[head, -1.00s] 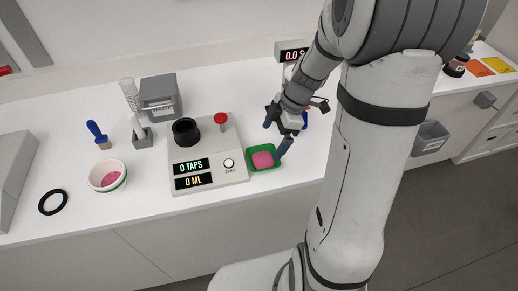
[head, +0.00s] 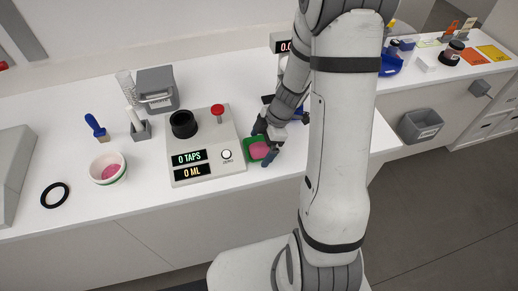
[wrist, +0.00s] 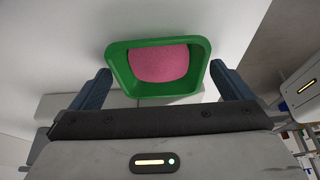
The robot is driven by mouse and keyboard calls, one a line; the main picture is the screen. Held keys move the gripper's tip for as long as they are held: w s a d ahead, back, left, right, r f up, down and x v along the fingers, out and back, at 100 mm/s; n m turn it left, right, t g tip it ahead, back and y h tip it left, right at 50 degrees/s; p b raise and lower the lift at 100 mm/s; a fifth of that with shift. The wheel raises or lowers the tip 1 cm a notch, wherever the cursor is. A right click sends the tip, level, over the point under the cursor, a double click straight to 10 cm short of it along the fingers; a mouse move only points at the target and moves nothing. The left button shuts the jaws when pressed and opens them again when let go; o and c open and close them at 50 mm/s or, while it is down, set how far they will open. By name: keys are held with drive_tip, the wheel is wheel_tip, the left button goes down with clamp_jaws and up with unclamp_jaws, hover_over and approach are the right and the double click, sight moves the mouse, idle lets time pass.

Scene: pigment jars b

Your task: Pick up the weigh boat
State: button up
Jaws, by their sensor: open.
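The weigh boat (head: 251,142) is a small green square dish with sloping walls and pink powder (head: 259,151) in it. It sits on the white counter just right of the tap-counting device. In the wrist view the weigh boat (wrist: 122,68) shows upper middle, its green rim around the pink powder (wrist: 160,63). My gripper (head: 266,146) is open over the boat. In the wrist view one dark blue finger of my gripper (wrist: 161,72) is on each side of the boat, with the near rim between them. I cannot tell whether either finger touches it.
The grey device (head: 205,152) with displays stands close to the boat's left. A white bowl (head: 96,170) with pink powder, a black ring (head: 55,195) and a blue brush (head: 95,128) lie further left. A grey box (head: 156,88) stands behind. My arm hides counter to the right.

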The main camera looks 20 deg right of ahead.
drive_tip(key=shift+c, duration=0.2)
drive_tip(key=c, duration=1)
